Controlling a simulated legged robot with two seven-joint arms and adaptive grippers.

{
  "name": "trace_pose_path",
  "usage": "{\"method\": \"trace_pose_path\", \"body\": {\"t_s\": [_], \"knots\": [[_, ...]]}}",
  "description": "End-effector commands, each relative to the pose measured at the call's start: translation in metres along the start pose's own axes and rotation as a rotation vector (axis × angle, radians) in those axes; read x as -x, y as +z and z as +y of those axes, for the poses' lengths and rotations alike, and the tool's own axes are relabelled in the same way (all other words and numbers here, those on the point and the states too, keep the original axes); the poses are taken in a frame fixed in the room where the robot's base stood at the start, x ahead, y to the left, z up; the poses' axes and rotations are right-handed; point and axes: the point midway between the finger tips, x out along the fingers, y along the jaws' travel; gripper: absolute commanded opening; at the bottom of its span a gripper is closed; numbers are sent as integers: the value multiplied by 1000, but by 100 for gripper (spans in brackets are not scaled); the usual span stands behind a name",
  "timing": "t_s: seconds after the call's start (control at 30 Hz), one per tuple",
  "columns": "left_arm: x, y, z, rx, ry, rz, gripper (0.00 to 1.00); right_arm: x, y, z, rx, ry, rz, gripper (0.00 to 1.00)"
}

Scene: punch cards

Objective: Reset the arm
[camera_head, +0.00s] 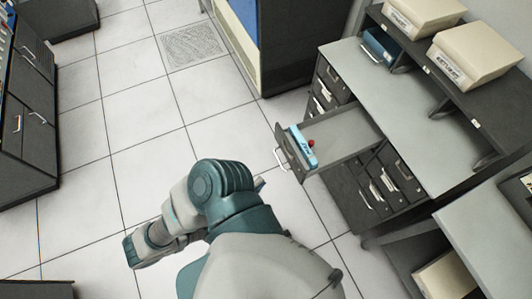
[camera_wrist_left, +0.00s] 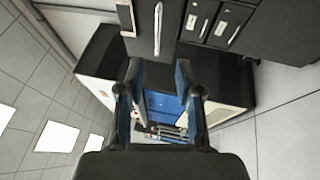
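My left arm, grey and teal, comes up from the bottom middle of the head view and is bent over the floor. Its gripper is mostly hidden behind the arm there; only a small tip (camera_head: 259,184) shows beside the teal joint. In the left wrist view my left gripper (camera_wrist_left: 157,75) has its two blue-and-black fingers apart, with nothing seen between them. My right gripper is not in view.
An open drawer (camera_head: 350,136) juts from the desk cabinet, right of my arm. It holds a light blue box (camera_head: 300,147) and a small red item (camera_head: 311,142). Dark cabinets (camera_head: 28,115) stand at left. Tiled floor (camera_head: 100,190) left of my arm is clear.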

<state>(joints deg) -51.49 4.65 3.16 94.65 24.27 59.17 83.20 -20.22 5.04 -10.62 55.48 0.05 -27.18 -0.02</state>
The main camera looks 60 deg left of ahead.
Motion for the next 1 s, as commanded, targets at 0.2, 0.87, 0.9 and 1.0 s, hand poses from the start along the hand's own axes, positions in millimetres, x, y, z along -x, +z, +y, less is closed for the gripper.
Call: {"method": "trace_pose_path", "body": {"t_s": [0.2,0.87,0.9,1.0], "knots": [[6,0,0,0,0,0,35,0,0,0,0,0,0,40],[3,17,-45,-128,-135,-59,35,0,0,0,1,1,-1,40],[4,26,-68,-197,-201,-96,35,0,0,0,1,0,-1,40],[13,53,-139,-431,-406,-250,35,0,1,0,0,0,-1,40]]}}
